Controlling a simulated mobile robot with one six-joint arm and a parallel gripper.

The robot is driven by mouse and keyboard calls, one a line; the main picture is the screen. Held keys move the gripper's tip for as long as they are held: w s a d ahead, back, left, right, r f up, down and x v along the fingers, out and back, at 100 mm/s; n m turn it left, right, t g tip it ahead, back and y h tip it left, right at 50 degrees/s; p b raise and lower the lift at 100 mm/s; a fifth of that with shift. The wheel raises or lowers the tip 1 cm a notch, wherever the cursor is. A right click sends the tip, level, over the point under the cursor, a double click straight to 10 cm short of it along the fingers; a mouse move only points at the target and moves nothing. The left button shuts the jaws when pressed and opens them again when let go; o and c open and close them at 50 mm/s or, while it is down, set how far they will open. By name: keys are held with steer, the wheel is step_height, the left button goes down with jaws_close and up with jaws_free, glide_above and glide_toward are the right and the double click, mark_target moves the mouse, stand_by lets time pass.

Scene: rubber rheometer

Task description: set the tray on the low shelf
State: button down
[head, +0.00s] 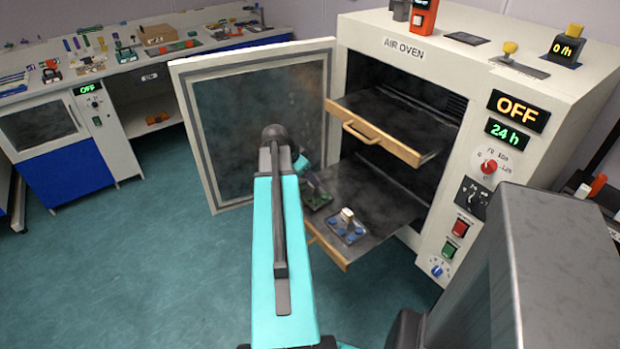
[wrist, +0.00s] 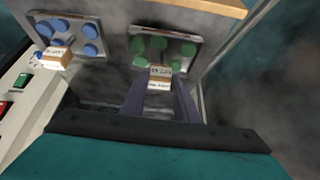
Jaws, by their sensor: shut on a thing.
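The tray with green discs (wrist: 190,45) is a small grey metal plate with a pale labelled block (wrist: 160,77) at its edge. My gripper (wrist: 160,88) is shut on that block. In the head view the green-disc tray (head: 316,201) is partly hidden behind my arm, at the left part of the pulled-out low shelf (head: 385,200). It looks level and at or just above the shelf surface; I cannot tell whether it touches. A similar tray with blue discs (head: 345,235) stands on the low shelf to its right, with its own pale block; it also shows in the wrist view (wrist: 65,28).
The air oven (head: 480,85) has its door (head: 255,110) swung open to the left. The upper shelf (head: 385,125) is partly pulled out above the low shelf. The low shelf has bare room behind the trays. A cluttered bench (head: 140,60) stands at the back left.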

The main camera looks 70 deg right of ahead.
steer(key=shift+f, duration=0.15)
steer(key=shift+f+b, duration=0.4)
steer(key=c, duration=1.3)
jaws_free()
steer(key=shift+r, duration=0.15)
step_height(320, 180, up, 6)
steer(key=p, duration=0.3)
